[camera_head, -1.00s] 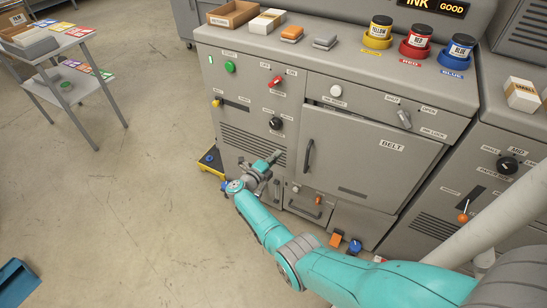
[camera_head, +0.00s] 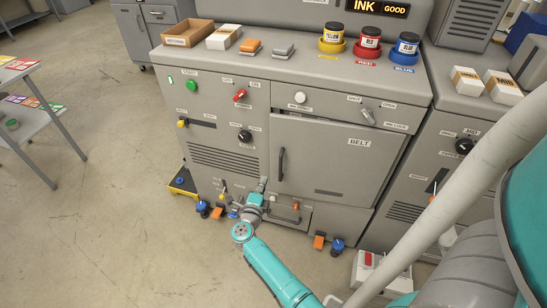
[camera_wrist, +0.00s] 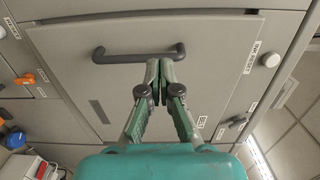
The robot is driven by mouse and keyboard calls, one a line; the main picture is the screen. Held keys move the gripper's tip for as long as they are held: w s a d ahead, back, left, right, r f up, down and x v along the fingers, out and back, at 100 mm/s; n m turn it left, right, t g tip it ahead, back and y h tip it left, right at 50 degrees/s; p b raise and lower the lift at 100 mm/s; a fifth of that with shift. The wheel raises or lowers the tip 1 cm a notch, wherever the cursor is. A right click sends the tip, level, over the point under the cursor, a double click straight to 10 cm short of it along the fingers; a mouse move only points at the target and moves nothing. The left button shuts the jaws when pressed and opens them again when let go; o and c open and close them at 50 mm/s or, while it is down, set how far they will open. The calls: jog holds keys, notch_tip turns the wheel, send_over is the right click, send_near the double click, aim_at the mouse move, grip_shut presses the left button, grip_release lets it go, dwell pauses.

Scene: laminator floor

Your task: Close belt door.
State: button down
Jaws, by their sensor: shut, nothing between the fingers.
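The grey belt door (camera_head: 325,165), labelled BELT, is on the front of the machine. A dark line runs along its top edge, so it looks slightly ajar, but I cannot tell how far. Its dark bar handle (camera_head: 282,164) is on its left side, and it also shows in the wrist view (camera_wrist: 120,58). My gripper (camera_head: 262,183) is just below and left of the handle in the head view. In the wrist view the shut fingertips (camera_wrist: 160,66) overlap the handle's right end. Nothing shows between them, and contact with the handle is unclear.
A lever knob (camera_head: 368,116) sits above the door, with a white button (camera_head: 300,97) to its left. A lower drawer (camera_head: 285,213) is under the door. Orange and blue pedals (camera_head: 337,244) stand on the floor. Ink jars (camera_head: 368,42) are on top. Floor at left is open.

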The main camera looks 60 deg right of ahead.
jog(key=s+r, duration=0.1)
jog(key=s, duration=0.1)
send_near(276, 151)
jog(key=shift+t, duration=0.3)
jog(key=x, duration=0.7)
jog(key=shift+d+f, duration=0.15)
jog(key=shift+f, duration=0.05)
jog(key=shift+d, duration=0.1)
